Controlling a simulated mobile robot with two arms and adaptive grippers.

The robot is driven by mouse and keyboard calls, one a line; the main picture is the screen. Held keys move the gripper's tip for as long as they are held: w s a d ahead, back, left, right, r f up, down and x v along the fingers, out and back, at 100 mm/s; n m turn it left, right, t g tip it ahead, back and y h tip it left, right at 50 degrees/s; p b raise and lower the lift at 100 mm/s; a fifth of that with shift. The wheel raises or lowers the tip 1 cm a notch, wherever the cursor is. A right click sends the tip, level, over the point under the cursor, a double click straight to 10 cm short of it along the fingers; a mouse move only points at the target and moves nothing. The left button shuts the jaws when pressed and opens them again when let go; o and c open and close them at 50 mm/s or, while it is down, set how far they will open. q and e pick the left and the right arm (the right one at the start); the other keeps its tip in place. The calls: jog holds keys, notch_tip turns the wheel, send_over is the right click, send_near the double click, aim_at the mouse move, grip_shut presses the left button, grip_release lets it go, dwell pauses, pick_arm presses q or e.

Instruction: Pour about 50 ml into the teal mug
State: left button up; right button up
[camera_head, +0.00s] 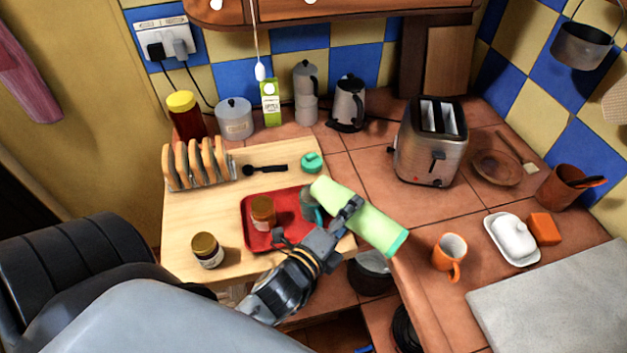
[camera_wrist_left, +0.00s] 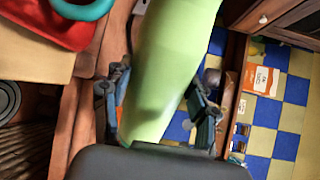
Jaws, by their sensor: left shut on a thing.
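My left gripper (camera_head: 345,212) is shut on a light green flask (camera_head: 374,228) and holds it steeply tilted. The flask's upper-left end is over the teal mug (camera_head: 308,207), and its teal-edged end points down to the right. The mug is on the red tray (camera_head: 262,240) and is partly hidden by the flask; its inside cannot be seen. No stream of liquid can be made out. In the left wrist view the flask (camera_wrist_left: 168,60) is between both fingers, with a teal curved edge at the upper left. My right gripper is out of view.
An amber jar (camera_head: 263,212) shares the tray. On the wooden board (camera_head: 185,220) are a toast rack (camera_head: 197,165), a black scoop (camera_head: 265,169), a teal lid (camera_head: 312,162) and another jar (camera_head: 207,250). An orange mug (camera_head: 450,256) and a toaster (camera_head: 431,140) are to the right.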

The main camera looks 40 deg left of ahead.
pick_arm(q)
jog(key=shift+a+r+n+p, duration=0.1)
jog(key=shift+r+n+p, duration=0.3)
jog(key=shift+r+p, duration=0.2)
dwell(0.5)
dwell(0.6)
jog(key=shift+r+n+p, duration=0.3)
jog(key=shift+n+p, duration=0.1)
jog(key=shift+p, duration=0.1)
dwell(1.5)
jog(key=f+m+b, duration=0.1)
jog(key=f+b, duration=0.1)
jog(key=d+f+m+b, duration=0.1)
jog(key=f+b, duration=0.1)
jog(key=b, duration=0.1)
jog(key=shift+m, duration=0.3)
jog(key=shift+d+f+m+y+b, duration=0.1)
jog(key=shift+d+m+y+b, duration=0.1)
jog(key=shift+m+y+b, duration=0.15)
jog(key=shift+r+m+p, duration=0.35)
jog(key=shift+r+p, duration=0.1)
jog(key=shift+r, duration=0.1)
jog(key=shift+a+r+m, duration=0.1)
jog(key=shift+r+m, duration=0.15)
jog(key=shift+m, duration=0.25)
